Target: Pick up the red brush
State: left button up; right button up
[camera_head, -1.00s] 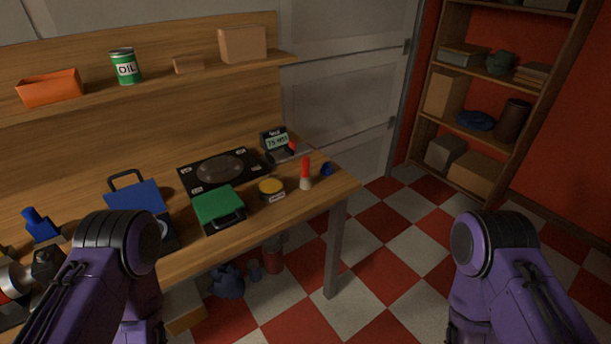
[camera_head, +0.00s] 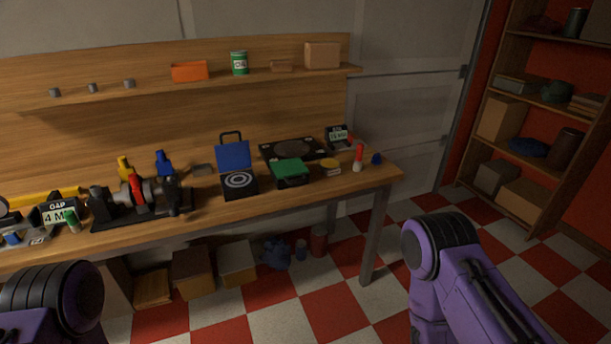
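The red brush (camera_head: 358,157), a small upright piece with a red upper part and a pale lower end, stands near the right end of the wooden workbench (camera_head: 290,205). It is small in this view, so its fine shape is hard to tell. Only purple links of my two arms show, at the lower left and lower right. Both grippers are outside the picture. Nothing visible touches the brush.
Close to the brush are a small blue piece (camera_head: 376,159), a yellow-lidded tin (camera_head: 331,167), a gauge with a display (camera_head: 338,137) and a green case (camera_head: 290,172). A rotor rig (camera_head: 140,200) stands left. Checkered floor (camera_head: 330,310) is open in front.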

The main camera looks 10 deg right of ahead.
aim_at(358, 166)
jog(key=u, duration=0.7)
jog(key=k, duration=0.1)
jog(key=z, duration=1.55)
jog(key=i, duration=1.25)
jog(key=u, duration=0.7)
